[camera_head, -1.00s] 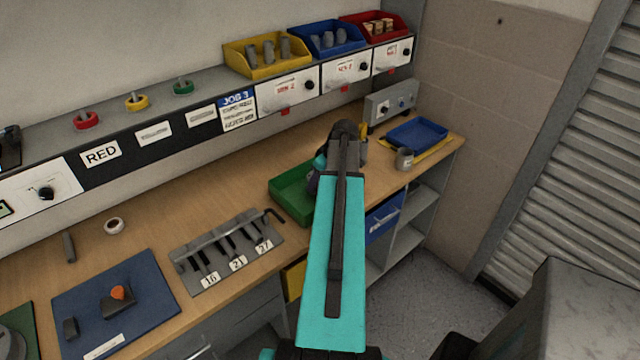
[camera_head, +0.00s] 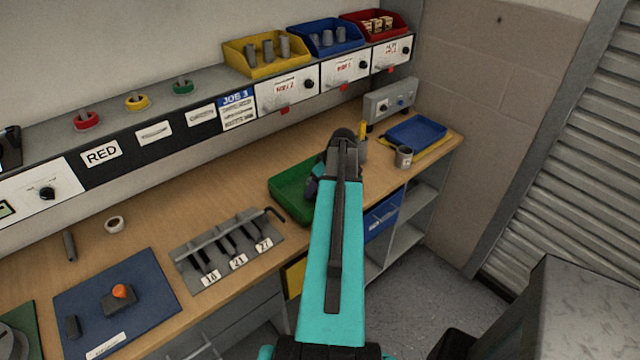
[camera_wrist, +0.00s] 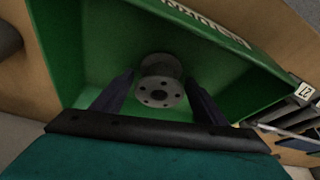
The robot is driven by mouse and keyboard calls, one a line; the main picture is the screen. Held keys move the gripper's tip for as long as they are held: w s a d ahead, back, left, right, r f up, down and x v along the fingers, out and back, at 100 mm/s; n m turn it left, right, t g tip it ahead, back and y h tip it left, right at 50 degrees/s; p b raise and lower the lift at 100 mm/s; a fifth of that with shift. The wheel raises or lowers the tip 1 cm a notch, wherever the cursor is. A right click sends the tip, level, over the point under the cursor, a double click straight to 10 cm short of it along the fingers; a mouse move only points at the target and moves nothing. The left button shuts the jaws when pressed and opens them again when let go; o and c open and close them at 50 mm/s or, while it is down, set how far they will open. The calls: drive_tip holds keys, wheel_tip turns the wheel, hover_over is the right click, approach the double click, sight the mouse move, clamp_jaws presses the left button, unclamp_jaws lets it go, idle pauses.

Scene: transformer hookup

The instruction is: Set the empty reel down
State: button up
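A grey empty reel (camera_wrist: 160,82), with a ring of holes in its round flange, is inside the green bin (camera_wrist: 85,55) in the wrist view. My gripper (camera_wrist: 160,78) reaches into this bin, with one dark finger on each side of the reel. Narrow gaps show between the fingers and the reel, so the gripper looks open. In the head view the green bin (camera_head: 285,186) stands on the bench, and my arm hides its right part. The reel is hidden there.
A hex-key holder (camera_head: 205,275) lies on the bench left of the bin. A grey mug (camera_head: 404,157) and a blue tray (camera_head: 418,132) stand to the right. A blue mat (camera_head: 150,290) carries small parts. Bare bench shows behind the bin.

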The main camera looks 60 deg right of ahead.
drive_tip(key=shift+s+r, duration=0.1)
drive_tip(key=shift+r, duration=0.2)
drive_tip(key=b+v, duration=0.4)
drive_tip(key=v, duration=0.7)
drive_tip(key=shift+r, duration=0.35)
drive_tip(key=shift+s, duration=0.1)
idle(0.6)
idle(0.4)
